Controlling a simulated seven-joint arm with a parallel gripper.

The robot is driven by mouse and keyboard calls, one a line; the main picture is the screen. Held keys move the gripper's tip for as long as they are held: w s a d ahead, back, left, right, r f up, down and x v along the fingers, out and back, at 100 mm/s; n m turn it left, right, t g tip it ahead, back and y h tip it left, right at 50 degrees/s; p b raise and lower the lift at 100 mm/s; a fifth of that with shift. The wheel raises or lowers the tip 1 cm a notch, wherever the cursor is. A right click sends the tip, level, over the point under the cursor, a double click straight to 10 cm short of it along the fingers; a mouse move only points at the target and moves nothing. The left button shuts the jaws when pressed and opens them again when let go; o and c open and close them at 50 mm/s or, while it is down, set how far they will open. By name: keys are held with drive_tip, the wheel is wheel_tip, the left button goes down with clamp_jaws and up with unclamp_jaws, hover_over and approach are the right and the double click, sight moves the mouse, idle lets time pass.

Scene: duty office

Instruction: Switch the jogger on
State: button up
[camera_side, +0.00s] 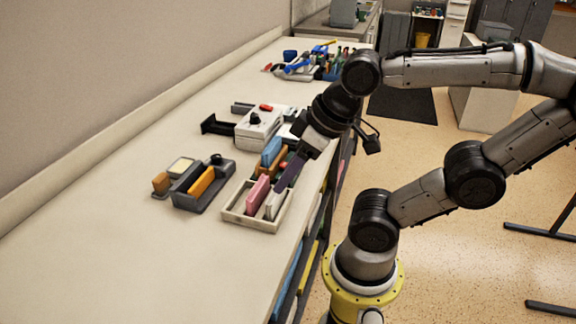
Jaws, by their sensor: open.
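A white box-shaped machine (258,126) with a dark knob on its face and a red part on top stands mid-counter. It looks like the jogger, but I cannot read a label or tell its switch state. Black arms stick out from its left side. My gripper (284,186) points down and left over a shallow pale tray (246,220), in front of and to the right of the machine and apart from it. The gripper is open; its fingertips are hard to separate from the items in the tray.
Coloured tools (300,67) crowd the counter's far end. The near left counter (130,255) is clear.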

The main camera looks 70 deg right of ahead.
clamp_jaws()
idle(1.7)
